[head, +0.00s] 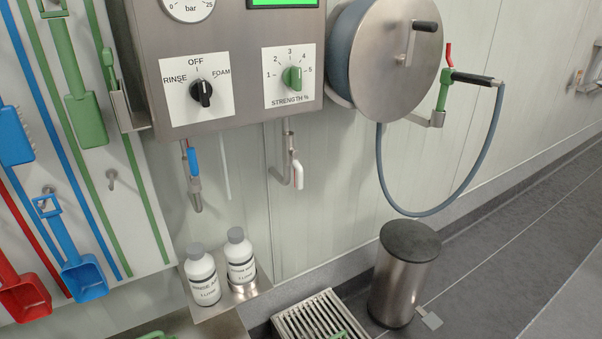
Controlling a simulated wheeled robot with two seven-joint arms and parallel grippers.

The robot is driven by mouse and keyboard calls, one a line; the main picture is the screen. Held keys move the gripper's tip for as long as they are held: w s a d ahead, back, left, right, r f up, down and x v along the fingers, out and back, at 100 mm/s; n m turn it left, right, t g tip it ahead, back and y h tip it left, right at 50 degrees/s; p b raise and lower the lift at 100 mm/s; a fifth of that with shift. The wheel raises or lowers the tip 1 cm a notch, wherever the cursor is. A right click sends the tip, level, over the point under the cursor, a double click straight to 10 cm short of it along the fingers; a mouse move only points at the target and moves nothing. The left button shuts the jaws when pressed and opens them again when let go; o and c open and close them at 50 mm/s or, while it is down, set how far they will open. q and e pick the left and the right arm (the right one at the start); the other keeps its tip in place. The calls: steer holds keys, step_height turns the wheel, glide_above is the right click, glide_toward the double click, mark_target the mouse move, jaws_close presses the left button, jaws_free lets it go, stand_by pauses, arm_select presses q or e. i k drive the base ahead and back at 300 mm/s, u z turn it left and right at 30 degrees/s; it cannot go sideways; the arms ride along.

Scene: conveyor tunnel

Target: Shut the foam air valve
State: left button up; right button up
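Two small lever valves hang on pipes under the steel control box (240,119). One has a blue lever (193,162) and sits below the selector plate; its lever runs roughly along its pipe. The other has a white lever (298,174), which points down beside its bent pipe (285,177). I see no readable label that tells which is the foam air valve. The black selector knob (201,92) is marked RINSE, OFF and FOAM, and its exact setting is hard to tell. The green strength knob (292,77) is beside it. Neither gripper is in view.
A hose reel (385,60) with a looping hose (402,206) is on the right. Two white bottles (203,279) (240,258) stand on a low shelf. A pedal bin (402,275) and floor grate (315,319) are below. Tools hang on the left wall panel (130,211).

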mark_target(295, 153)
steer(key=z, duration=1.3)
steer(key=i, duration=0.45)
steer(key=u, duration=2.9)
